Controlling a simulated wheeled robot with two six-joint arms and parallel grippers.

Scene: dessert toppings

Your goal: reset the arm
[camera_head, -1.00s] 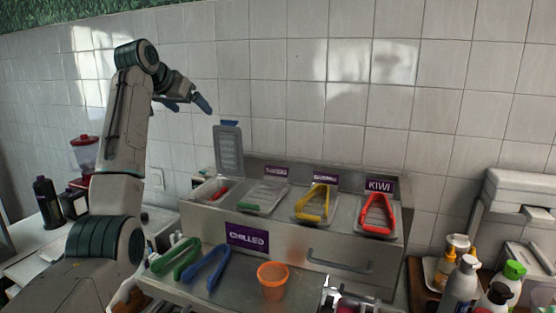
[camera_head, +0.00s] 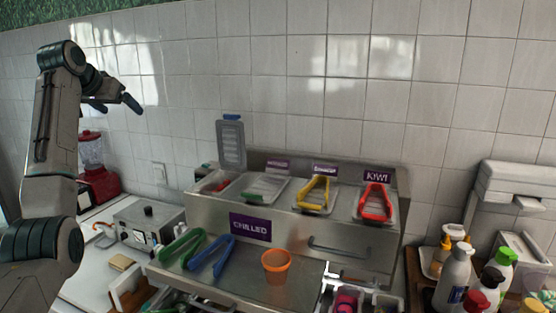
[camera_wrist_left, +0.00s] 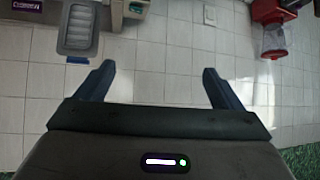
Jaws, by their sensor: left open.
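My left gripper (camera_head: 115,105) is raised in front of the tiled wall at the upper left, above and left of the chilled topping unit. In the left wrist view its two blue-grey fingers (camera_wrist_left: 157,84) are spread apart with nothing between them. My left arm (camera_head: 48,150) stands nearly upright along the left edge. At the lower edge of the head view, a small white gripper-like part (camera_head: 333,282) shows near the cups; I cannot tell whether it is my right gripper or its state.
The chilled unit (camera_head: 210,213) has one lid (camera_head: 231,143) standing up. Green tongs (camera_head: 180,246), blue tongs (camera_head: 213,258) and an orange cup (camera_head: 276,266) are on its front shelf. A red blender (camera_head: 97,180) stands at left, bottles (camera_head: 456,275) at right. The air by the wall is clear.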

